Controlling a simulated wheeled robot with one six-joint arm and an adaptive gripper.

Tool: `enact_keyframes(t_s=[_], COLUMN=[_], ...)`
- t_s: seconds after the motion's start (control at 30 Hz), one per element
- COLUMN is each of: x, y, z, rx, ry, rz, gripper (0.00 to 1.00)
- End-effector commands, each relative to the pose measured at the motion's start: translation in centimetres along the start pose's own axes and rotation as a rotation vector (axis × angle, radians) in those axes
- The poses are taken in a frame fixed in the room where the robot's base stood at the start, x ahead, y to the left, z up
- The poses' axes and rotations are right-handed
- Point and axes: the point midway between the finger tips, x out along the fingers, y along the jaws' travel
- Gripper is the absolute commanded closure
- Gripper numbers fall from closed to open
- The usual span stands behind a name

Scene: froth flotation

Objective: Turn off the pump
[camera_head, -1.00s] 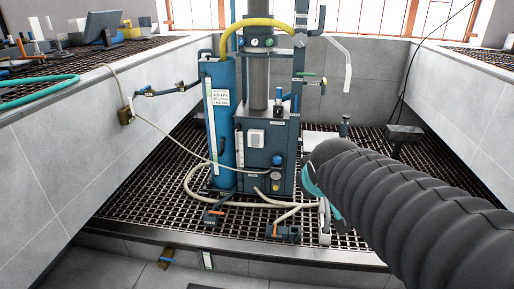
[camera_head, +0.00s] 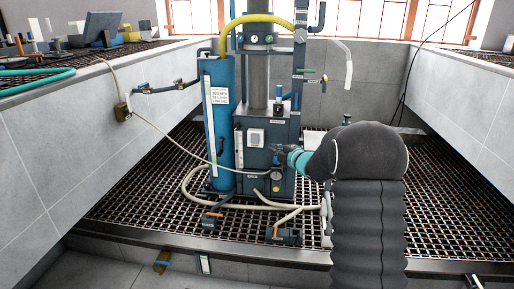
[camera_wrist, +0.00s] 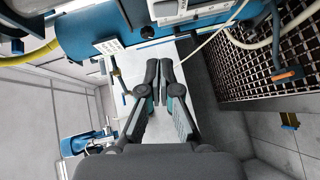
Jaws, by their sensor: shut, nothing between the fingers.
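My gripper (camera_head: 277,154) is at the right of the machine's front, right of the switch box; contact is unclear. Its fingers also show in the wrist view (camera_wrist: 158,64), side by side, shut and empty. A white box (camera_wrist: 168,10) shows at the top edge there. My gripper hides part of the machine's right side.
A tall blue cylinder (camera_head: 219,120) stands left of the machine. Cream hoses (camera_head: 195,190) lie around its base. Small orange-handled fittings (camera_head: 284,235) sit on the grating (camera_head: 140,190). Grey tiled walls (camera_head: 60,165) bound both sides. Open grating lies left of the machine.

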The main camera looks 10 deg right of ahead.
Motion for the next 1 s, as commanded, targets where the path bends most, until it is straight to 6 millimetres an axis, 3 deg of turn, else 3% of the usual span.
enact_keyframes(t_s=[0.03,0.2,0.67,0.77,1.0], x=[0.6,1.3,1.8,2.7,6.8], y=[-1.2,-2.7,-2.8,-2.8,-2.7], z=[0.3,0.3,0.2,0.1,-0.4], rx=[-0.018,-0.061,-0.065,-0.064,-0.065], ry=[0.028,0.089,0.097,0.097,0.099], rz=[0.004,0.017,0.020,0.019,0.020], gripper=[1.00,1.00,1.00,1.00,1.00])
